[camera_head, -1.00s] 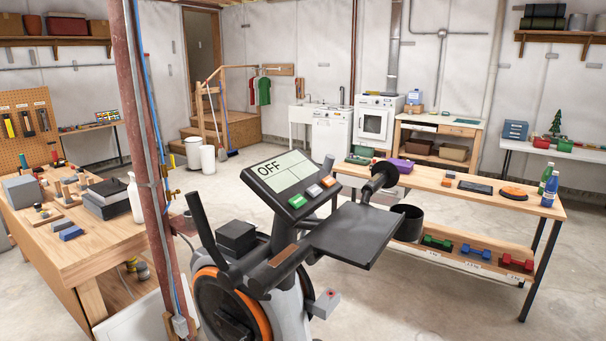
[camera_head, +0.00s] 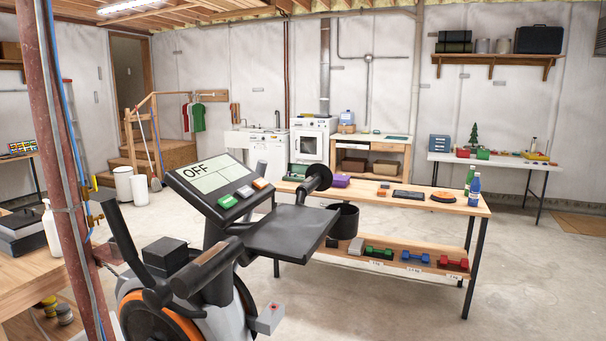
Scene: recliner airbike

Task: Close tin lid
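No tin with a lid can be made out for certain; several small boxes are too small to tell. I cannot tell whether any of these has an open lid. Neither of my grippers is in view.
An exercise bike (camera_head: 222,189) with an "OFF" display fills the foreground. A wooden bench (camera_head: 380,190) stands behind it, with dumbbells on its lower shelf. A red post (camera_head: 62,150) stands at left. Open floor lies at right, before the white table (camera_head: 510,163).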

